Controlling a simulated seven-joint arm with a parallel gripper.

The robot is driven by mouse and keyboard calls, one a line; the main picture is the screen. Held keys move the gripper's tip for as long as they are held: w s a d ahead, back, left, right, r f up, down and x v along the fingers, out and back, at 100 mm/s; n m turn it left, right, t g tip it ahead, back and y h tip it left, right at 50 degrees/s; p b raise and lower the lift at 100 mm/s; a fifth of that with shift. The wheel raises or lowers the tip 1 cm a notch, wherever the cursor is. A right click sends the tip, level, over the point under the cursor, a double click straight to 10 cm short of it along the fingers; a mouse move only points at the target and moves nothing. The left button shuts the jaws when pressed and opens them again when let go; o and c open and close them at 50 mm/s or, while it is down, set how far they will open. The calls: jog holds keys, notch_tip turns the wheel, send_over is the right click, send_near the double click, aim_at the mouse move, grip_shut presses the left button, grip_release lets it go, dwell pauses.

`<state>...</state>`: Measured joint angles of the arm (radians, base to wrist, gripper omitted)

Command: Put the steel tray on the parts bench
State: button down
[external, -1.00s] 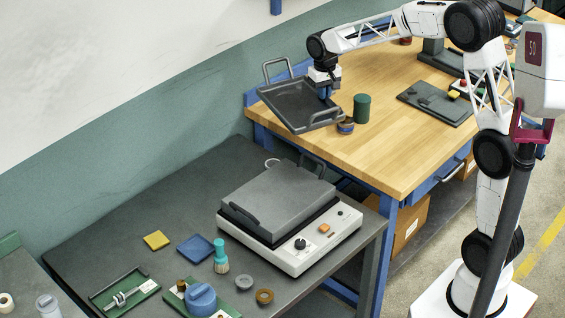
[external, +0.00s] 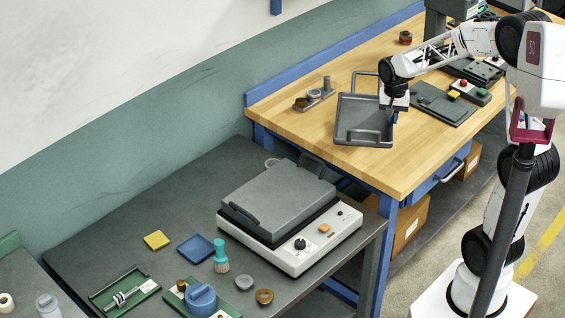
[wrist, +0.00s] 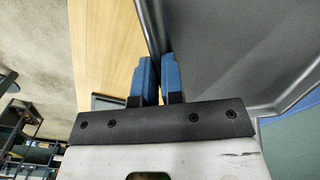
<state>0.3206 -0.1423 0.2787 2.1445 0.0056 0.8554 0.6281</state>
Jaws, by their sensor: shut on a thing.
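The steel tray (external: 364,139) is dark grey with raised rims and a handle, and hangs tilted over the wooden-topped bench with the blue frame (external: 305,128). I take this to be the parts bench. My gripper (external: 392,117) is shut on the tray's right side. In the wrist view the blue fingers of my gripper (wrist: 159,78) pinch the tray's rim, and the tray (wrist: 220,45) spreads to the right. The height of the tray above the wood is hard to tell.
A dark plate (external: 440,103) and a button box (external: 470,92) lie right of the tray. Small metal parts (external: 313,98) lie to its left. The front wood is clear. A lower dark table (external: 130,215) carries a grey-lidded machine (external: 275,200).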

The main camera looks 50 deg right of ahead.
jog(key=s+f+m, duration=0.3)
jog(key=s, duration=0.8)
jog(key=s+f+m, duration=0.4)
jog(key=s, duration=0.7)
jog(key=shift+s+f, duration=0.2)
jog(key=shift+s, duration=0.05)
jog(key=shift+w+d, duration=0.1)
jog(key=shift+w, duration=0.05)
send_over(420, 156)
jog(key=shift+s+f, duration=0.4)
jog(key=shift+f, duration=0.25)
jog(key=shift+w, duration=0.1)
jog(key=shift+w+d+f, duration=0.1)
jog(key=shift+w, duration=0.1)
jog(key=shift+f, duration=1.75)
